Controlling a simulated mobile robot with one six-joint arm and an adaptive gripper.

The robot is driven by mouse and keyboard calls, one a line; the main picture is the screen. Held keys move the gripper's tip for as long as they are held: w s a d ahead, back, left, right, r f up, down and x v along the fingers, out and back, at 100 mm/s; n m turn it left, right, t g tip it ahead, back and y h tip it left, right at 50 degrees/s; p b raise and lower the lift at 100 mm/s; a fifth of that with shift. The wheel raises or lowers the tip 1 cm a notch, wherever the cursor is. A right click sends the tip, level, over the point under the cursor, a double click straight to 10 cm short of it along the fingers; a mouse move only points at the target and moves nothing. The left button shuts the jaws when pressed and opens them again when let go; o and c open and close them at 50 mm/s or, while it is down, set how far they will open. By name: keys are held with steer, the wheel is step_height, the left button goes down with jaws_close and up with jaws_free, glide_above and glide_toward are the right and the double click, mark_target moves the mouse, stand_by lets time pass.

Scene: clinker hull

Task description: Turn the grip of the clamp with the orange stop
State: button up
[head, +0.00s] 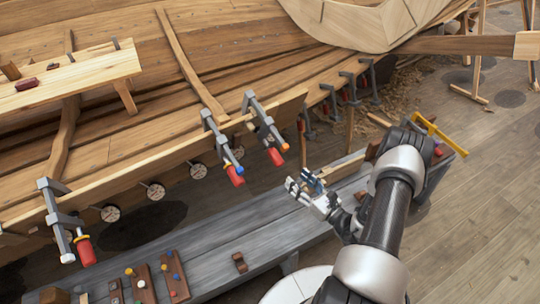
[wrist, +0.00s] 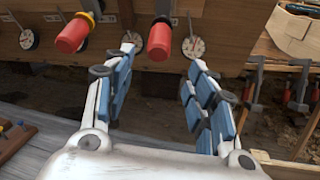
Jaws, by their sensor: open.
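The clamp with the orange stop (head: 262,120) hangs on the hull plank, the right one of a near pair in the head view. Its red grip (head: 275,157) points down and toward me; the orange stop (head: 285,147) is a small spot beside it. In the wrist view a red grip (wrist: 159,42), apparently this one, lies ahead between the fingertips, near the top edge. My gripper (head: 303,184) is open and empty, below and right of the grip in the head view. Its blue-padded fingers (wrist: 162,62) show no contact with the grip.
A yellow-stop clamp (head: 62,220) is farther left. Several clamps hang at right. The grey bench (head: 240,232) runs below.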

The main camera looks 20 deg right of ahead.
mark_target(271, 155)
steer(key=b+x, duration=0.2)
steer(key=x, duration=1.3)
steer(key=shift+w+a, duration=0.15)
steer(key=shift+a, duration=0.05)
steer(key=c, duration=1.1)
